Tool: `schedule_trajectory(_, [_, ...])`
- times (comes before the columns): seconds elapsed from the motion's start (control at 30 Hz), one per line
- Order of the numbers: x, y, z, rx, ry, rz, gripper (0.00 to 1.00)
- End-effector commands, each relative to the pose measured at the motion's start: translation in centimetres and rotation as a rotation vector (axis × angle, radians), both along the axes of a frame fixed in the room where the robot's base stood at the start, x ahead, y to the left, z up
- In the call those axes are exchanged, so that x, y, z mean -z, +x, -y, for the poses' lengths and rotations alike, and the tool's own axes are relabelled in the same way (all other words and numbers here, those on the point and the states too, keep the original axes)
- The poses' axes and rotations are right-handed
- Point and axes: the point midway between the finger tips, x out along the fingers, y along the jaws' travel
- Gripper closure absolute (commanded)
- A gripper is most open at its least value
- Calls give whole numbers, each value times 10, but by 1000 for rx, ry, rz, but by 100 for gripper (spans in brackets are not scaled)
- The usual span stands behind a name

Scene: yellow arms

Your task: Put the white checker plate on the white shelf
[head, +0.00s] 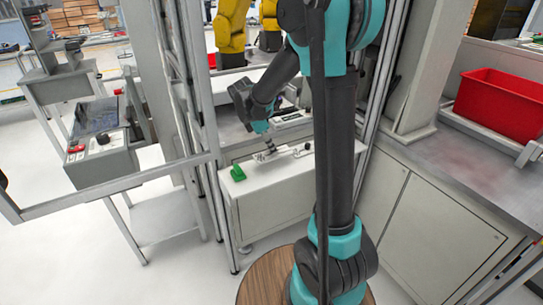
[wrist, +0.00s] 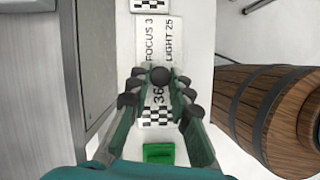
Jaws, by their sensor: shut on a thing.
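The white checker plate (wrist: 152,45) shows in the wrist view, with black lettering and a checker pattern. My gripper (wrist: 160,80) is shut on it, with a dark round knob between the fingertips. My fingers cover part of the plate. In the head view my gripper (head: 269,148) points down over the white shelf (head: 275,200), close to its top. The plate is too small there to make out clearly. I cannot tell whether it touches the surface below.
A green block (head: 238,173) sits at the shelf top's left end and also shows in the wrist view (wrist: 158,153). A wooden barrel (wrist: 285,118) stands beside the shelf. Metal frame posts (head: 205,130) rise at the left. A red bin (head: 500,103) rests on the right counter.

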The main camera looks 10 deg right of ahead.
Motion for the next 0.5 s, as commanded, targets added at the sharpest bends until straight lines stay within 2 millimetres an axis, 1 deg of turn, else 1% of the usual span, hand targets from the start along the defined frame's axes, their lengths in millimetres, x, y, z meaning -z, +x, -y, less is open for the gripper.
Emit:
schedule_trajectory(0.2, [27, 0, 0, 0, 0, 0, 100])
schedule_trajectory(0.3, [36, 0, 0, 0, 0, 0, 100])
schedule_trajectory(0.5, [38, 0, 0, 0, 0, 0, 100])
